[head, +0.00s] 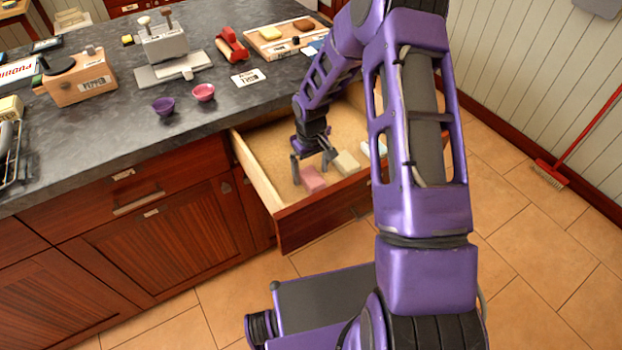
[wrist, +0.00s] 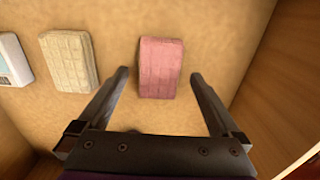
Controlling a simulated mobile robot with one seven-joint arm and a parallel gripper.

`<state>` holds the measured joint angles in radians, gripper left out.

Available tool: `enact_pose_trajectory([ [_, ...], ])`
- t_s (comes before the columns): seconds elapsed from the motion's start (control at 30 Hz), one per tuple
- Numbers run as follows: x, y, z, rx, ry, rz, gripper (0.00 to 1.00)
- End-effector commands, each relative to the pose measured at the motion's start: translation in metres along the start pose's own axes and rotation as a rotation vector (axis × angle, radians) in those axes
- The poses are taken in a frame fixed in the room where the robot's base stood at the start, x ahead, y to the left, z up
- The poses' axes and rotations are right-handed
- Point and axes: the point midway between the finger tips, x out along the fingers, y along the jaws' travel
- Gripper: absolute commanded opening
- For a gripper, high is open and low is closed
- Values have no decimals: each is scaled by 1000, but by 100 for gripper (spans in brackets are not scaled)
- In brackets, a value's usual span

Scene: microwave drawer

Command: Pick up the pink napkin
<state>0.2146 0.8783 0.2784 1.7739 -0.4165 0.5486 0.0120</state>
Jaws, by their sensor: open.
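The pink napkin (head: 313,179) is a folded block lying on the floor of the open drawer (head: 255,170), near its front. In the wrist view the pink napkin (wrist: 161,68) lies ahead of and between the fingertips. My gripper (head: 313,168) is inside the drawer, open and empty, close above the napkin. In the wrist view my gripper (wrist: 159,75) has one finger on each side of the napkin's near end, with gaps on both sides. I cannot tell the exact height between fingertips and napkin.
A beige folded block (wrist: 68,60) lies left of the napkin in the wrist view, with a white-and-blue item (wrist: 12,60) beyond it. The drawer's wooden wall (wrist: 270,75) stands to the right. Two small bowls (head: 203,92) sit on the counter (head: 120,125) behind the drawer.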

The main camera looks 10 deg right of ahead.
Motion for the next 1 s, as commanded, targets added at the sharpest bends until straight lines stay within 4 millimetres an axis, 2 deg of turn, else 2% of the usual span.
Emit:
enact_pose_trajectory([
  [0.13, 16, 0, 0, 0, 0, 0, 100],
  [0.4, 17, 1, 0, 0, 1, 1, 98],
  [0.87, 17, 1, 0, 1, 1, 1, 15],
  [1.0, 17, 1, 0, 1, 1, 1, 14],
])
